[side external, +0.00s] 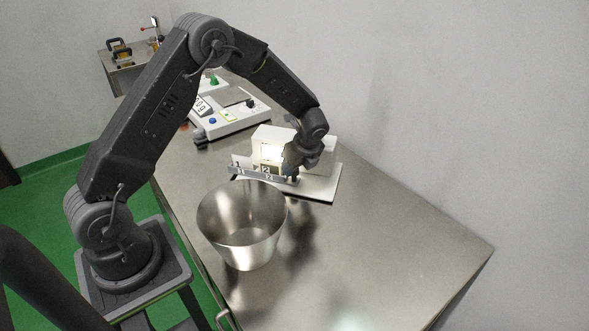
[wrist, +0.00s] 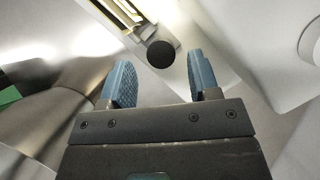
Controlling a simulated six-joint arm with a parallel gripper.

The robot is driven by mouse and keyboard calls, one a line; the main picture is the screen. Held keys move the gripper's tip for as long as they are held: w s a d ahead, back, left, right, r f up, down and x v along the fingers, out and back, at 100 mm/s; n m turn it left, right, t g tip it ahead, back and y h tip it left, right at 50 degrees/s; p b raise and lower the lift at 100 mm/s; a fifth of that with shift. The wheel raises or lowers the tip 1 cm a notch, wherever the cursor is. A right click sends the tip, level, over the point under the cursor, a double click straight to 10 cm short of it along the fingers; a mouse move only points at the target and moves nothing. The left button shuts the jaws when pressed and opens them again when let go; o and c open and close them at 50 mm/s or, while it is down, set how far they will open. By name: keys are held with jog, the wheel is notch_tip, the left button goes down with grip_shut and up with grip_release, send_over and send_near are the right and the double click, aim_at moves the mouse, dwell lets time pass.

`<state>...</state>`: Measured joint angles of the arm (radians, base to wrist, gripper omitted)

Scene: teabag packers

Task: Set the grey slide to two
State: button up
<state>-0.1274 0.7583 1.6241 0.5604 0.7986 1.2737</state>
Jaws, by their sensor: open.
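A white device (side external: 320,184) stands on the steel table, with a lit opening and a grey numbered strip (side external: 248,171) along its front. The strip carries marks reading 1 and 2. Which part is the sliding piece, and where it stands, I cannot tell for sure. My gripper (side external: 291,173) is low at the right end of the strip and hides part of it. In the wrist view my gripper (wrist: 161,78) is open, with blue fingers apart. A round black knob (wrist: 160,54) shows between and just beyond the fingertips; I see no grip on it.
A shiny steel bucket (side external: 240,220) stands close in front of the device. A white scale-like unit (side external: 230,118) with buttons and a display lies behind it to the left. The table (side external: 385,240) is clear to the right, up to its edge. A wall runs along the back.

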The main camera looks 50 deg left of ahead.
jog(key=v, duration=1)
jog(key=shift+d+r, duration=0.25)
jog(key=shift+r, duration=0.1)
jog(key=shift+r, duration=0.1)
jog(key=s+d+r+n+t+h, duration=0.2)
jog(key=s+d+r+n, duration=0.2)
jog(key=s+r+n, duration=0.6)
jog(key=s+d+r+n+t, duration=0.1)
jog(key=s+n, duration=0.1)
jog(key=s, duration=0.3)
jog(key=s+d+r+n+t+h, duration=0.1)
jog(key=s+d+r+n, duration=0.1)
jog(key=s, duration=0.3)
jog(key=s+d+r+n+t+h, duration=0.1)
jog(key=s+d+n, duration=0.1)
jog(key=s, duration=0.4)
jog(key=shift+r+n+t, duration=0.3)
jog(key=shift+n, duration=0.6)
